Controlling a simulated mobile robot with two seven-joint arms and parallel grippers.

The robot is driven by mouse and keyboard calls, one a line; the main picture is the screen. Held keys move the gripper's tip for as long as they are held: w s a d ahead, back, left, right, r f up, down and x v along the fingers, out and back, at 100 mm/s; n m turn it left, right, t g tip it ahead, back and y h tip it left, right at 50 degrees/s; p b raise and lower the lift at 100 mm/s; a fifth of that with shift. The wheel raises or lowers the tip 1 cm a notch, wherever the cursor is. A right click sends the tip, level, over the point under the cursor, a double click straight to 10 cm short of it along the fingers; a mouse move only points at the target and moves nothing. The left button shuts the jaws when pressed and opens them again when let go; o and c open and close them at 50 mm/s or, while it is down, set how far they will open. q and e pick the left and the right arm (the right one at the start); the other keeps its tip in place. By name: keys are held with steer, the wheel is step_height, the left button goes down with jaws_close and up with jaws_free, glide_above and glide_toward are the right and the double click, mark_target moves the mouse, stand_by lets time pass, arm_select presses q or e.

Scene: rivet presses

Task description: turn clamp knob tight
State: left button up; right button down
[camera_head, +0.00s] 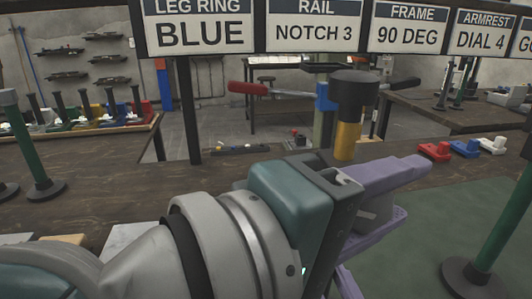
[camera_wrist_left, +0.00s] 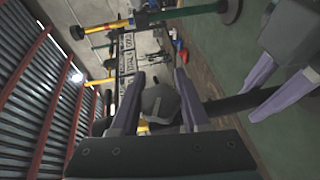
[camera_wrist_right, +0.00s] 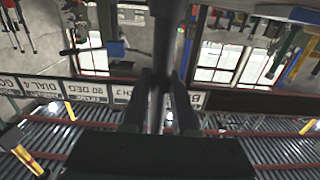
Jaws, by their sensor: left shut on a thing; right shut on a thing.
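My left gripper (camera_head: 405,195) reaches in from the left in the head view, its purple fingers pointing right. In the left wrist view its fingers (camera_wrist_left: 160,85) are shut around a grey faceted knob (camera_wrist_left: 161,104). The knob (camera_head: 374,212) is partly hidden between the fingers in the head view. In the right wrist view my right gripper (camera_wrist_right: 163,82) is shut on a dark upright rod (camera_wrist_right: 166,40). The left wrist view shows purple fingers and a grey body at the right, beside a black bar (camera_wrist_left: 245,102). What the knob is fixed to is hidden.
A yellow post with a black head (camera_head: 353,95) stands just behind my left gripper. A red-handled lever (camera_head: 247,88) is behind it. Green posts stand at left (camera_head: 30,145) and right (camera_head: 497,220). Red, blue and white blocks (camera_head: 464,149) lie at right. Signs (camera_head: 310,28) hang across the top.

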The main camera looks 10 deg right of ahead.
arm_select(q)
jaws_close()
steer(key=shift+f+m+g+y, duration=0.15)
steer(key=shift+m+y, duration=0.1)
steer(key=shift+y, duration=0.35)
steer(key=shift+f+m+g+y, duration=0.15)
steer(key=shift+m+y, duration=0.1)
steer(key=shift+y, duration=0.35)
steer(key=shift+a+f+y, duration=0.2)
steer(key=shift+f+y, duration=0.1)
steer(key=shift+y, duration=0.6)
steer(key=o, duration=0.7)
jaws_free()
steer(key=shift+a+r, duration=0.1)
